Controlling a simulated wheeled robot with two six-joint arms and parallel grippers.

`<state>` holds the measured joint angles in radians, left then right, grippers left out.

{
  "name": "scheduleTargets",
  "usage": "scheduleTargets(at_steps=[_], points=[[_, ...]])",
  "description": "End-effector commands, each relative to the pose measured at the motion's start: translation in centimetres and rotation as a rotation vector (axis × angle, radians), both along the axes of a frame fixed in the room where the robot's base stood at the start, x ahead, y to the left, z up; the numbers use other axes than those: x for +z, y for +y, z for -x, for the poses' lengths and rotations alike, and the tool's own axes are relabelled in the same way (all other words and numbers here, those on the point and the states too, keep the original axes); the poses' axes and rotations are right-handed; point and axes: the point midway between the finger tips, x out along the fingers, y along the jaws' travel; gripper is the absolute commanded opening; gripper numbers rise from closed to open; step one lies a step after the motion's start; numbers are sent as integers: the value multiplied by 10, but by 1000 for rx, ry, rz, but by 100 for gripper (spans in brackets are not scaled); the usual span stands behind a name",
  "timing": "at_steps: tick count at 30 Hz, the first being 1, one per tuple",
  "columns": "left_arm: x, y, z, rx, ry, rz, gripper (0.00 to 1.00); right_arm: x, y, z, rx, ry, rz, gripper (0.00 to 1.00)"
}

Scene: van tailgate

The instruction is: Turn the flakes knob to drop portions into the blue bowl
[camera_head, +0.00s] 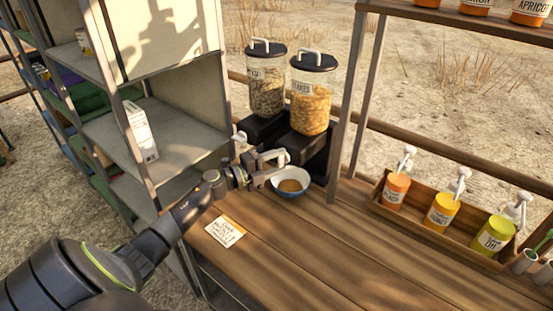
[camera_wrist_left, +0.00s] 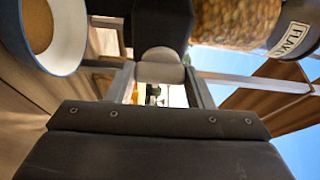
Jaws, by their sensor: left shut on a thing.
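The flakes dispenser (camera_head: 311,98) is a clear jar of orange-brown flakes with a black lid and white handle, on a dark stand. It also shows in the left wrist view (camera_wrist_left: 236,18). My left gripper (camera_head: 271,166) is in front of the stand, shut on the pale round flakes knob (camera_wrist_left: 160,66), which sits between its fingers in the left wrist view. In the head view the gripper mostly hides this knob. The blue bowl (camera_head: 290,189), white inside with tan-brown contents, stands on the counter just below the gripper. Its rim shows in the left wrist view (camera_wrist_left: 72,58). My right gripper is not in view.
A second dispenser (camera_head: 266,90) with darker contents stands left of the flakes. A card (camera_head: 225,231) lies on the wooden counter (camera_head: 290,255). A grey shelf (camera_head: 185,130) stands at left. A wooden crate (camera_head: 418,222) of pump bottles is at right.

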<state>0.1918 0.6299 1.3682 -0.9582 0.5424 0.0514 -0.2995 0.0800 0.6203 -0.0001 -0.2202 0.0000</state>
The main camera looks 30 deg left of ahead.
Motion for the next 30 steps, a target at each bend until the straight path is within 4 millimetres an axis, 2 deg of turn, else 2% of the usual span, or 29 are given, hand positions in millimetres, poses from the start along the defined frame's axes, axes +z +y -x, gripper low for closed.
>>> scheduleTargets(at_steps=[17, 18, 23, 30], points=[[-2, -1, 1, -1, 0, -36, 24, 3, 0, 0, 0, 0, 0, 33], [-2, -1, 1, -1, 0, -36, 49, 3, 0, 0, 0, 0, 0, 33], [-2, -1, 1, -1, -1, -35, 69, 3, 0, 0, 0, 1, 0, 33], [-1, 0, 0, 0, -2, -35, 69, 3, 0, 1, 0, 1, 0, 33]])
